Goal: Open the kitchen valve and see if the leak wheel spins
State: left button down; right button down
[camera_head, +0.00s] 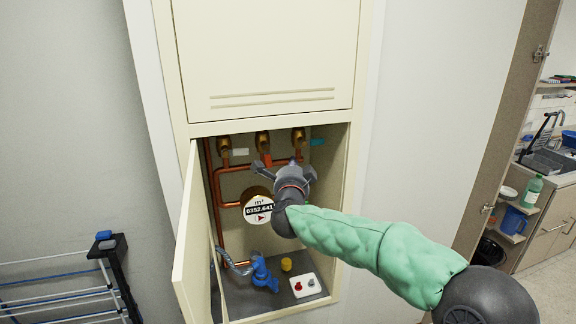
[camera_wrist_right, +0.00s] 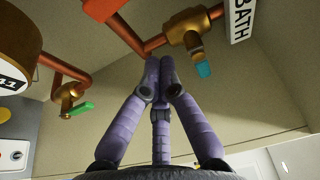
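An open wall cabinet holds copper pipes and a row of brass valves: left (camera_head: 224,146), middle (camera_head: 263,142) and right (camera_head: 298,138). No kitchen label is readable. In the right wrist view, a brass valve with a cyan handle (camera_wrist_right: 204,69) sits beside a BATH label (camera_wrist_right: 238,20); another has a green handle (camera_wrist_right: 82,108). The round water meter (camera_head: 258,207) reads 0352.641 and has a small red mark low on its face; whether it spins cannot be told. My right gripper (camera_head: 281,164) is inside the cabinet below the valves, its fingertips together with nothing visible between them. My left gripper is not in view.
The cabinet door (camera_head: 194,240) stands open at the left. A blue fitting (camera_head: 262,273), a yellow cap (camera_head: 286,264) and a white box with a red button (camera_head: 304,286) are on the cabinet floor. A drying rack (camera_head: 105,258) stands left; a sink (camera_head: 548,161) is beyond the doorway at right.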

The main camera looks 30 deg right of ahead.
jog(key=v, duration=0.8)
jog(key=shift+a, duration=0.35)
jog(key=shift+w, duration=0.15)
